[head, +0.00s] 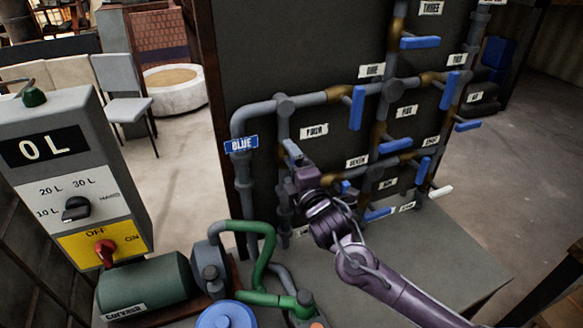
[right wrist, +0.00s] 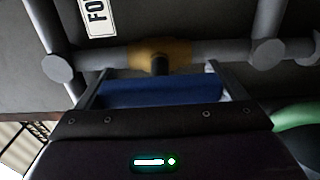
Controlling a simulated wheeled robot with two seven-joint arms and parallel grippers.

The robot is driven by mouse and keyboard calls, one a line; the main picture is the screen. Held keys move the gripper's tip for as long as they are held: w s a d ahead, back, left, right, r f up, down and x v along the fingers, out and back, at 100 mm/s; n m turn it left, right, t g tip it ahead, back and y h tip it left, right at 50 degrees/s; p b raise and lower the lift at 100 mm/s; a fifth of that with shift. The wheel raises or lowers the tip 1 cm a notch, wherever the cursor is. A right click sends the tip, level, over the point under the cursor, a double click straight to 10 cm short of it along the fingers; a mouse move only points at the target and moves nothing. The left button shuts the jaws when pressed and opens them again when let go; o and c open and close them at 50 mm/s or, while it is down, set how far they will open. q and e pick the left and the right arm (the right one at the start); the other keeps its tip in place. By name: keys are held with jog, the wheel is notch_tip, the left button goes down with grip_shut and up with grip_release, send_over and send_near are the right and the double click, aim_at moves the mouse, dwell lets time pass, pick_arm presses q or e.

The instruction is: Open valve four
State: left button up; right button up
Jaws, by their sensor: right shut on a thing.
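The label FOUR (head: 314,131) is on the dark panel, to the right of a vertical grey pipe. Part of that label (right wrist: 95,14) shows in the right wrist view. My right gripper (head: 292,150) is at this pipe, just below and left of the label. In the right wrist view my right gripper (right wrist: 157,88) is shut on the blue handle of valve four (right wrist: 160,93), which lies between its fingers. The handle looks roughly parallel to the pipe, in front of a brass-coloured valve body (right wrist: 153,50). In the head view my gripper hides this handle. My left gripper is out of view.
Other blue handles, such as the one under label NINE (head: 357,108), stand out from the pipes to the right. A control box (head: 70,165), a green pump (head: 145,284) and a green pipe (head: 262,250) stand at the left and front.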

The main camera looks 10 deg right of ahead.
jog(key=o, duration=0.7)
jog(key=shift+s+f, duration=0.1)
jog(key=shift+s, duration=0.1)
jog(key=s+d+b, duration=0.1)
jog(key=s+b, duration=0.1)
jog(key=s, duration=0.5)
jog(key=shift+d+b, duration=0.2)
jog(key=shift+b, duration=0.1)
jog(key=shift+s, duration=0.1)
